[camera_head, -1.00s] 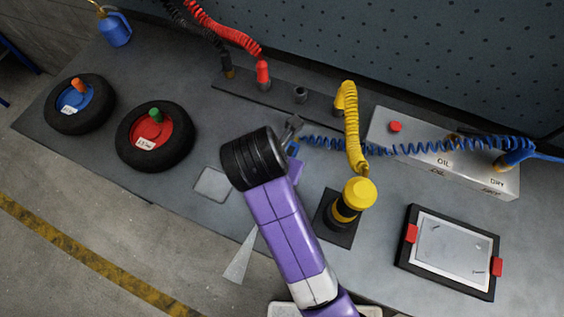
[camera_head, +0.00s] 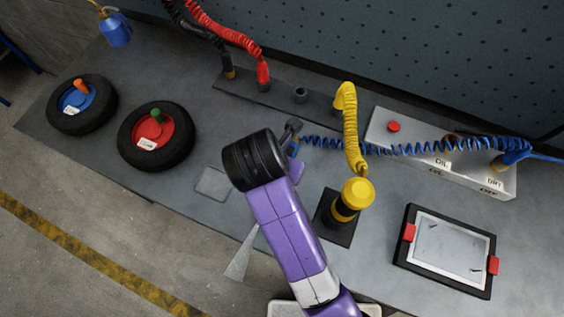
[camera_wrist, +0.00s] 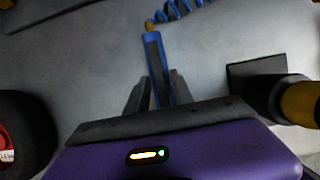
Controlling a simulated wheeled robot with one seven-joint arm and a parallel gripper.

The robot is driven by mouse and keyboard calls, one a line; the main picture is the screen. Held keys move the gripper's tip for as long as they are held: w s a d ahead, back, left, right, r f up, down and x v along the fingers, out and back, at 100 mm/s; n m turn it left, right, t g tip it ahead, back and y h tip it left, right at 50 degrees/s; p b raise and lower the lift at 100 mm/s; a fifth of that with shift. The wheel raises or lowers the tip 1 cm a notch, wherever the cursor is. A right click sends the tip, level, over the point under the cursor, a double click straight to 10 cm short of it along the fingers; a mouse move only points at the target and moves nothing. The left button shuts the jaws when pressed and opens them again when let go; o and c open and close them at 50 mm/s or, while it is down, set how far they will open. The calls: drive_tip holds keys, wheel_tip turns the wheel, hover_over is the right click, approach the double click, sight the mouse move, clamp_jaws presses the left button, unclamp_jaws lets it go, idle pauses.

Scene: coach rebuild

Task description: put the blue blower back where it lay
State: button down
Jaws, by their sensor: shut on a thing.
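The blue blower (camera_wrist: 154,62) is a slim blue tool with a dark strip along it, held in my gripper (camera_wrist: 157,92). Its far end joins a coiled blue hose (camera_wrist: 180,10). In the head view, my gripper (camera_head: 291,136) is over the middle of the bench, left of the yellow-capped tool. Only a small blue part of the blower (camera_head: 293,148) shows there, since my arm hides the rest. The coiled blue hose (camera_head: 400,149) runs right to a blue fitting. I cannot tell whether the blower touches the bench.
A yellow-capped tool (camera_head: 357,192) stands on a dark base (camera_head: 336,233) close right of my arm. A dark rail (camera_head: 235,88) with hose plugs runs behind. Two wheels (camera_head: 155,136) lie left; a grey box (camera_head: 470,173) and framed tray (camera_head: 446,287) are right. A pale square plate (camera_head: 212,184) lies left.

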drive_tip(key=shift+s+f, duration=0.15)
drive_tip(key=shift+f, duration=0.15)
drive_tip(key=c, duration=1)
unclamp_jaws()
drive_tip(key=shift+r, duration=0.15)
drive_tip(key=p+v, duration=0.1)
drive_tip(key=v, duration=0.5)
drive_tip(key=shift+r, duration=0.4)
drive_tip(key=shift+s+a+r+p, duration=0.1)
drive_tip(key=shift+s+r+p, duration=0.1)
drive_tip(key=shift+r+p, duration=0.25)
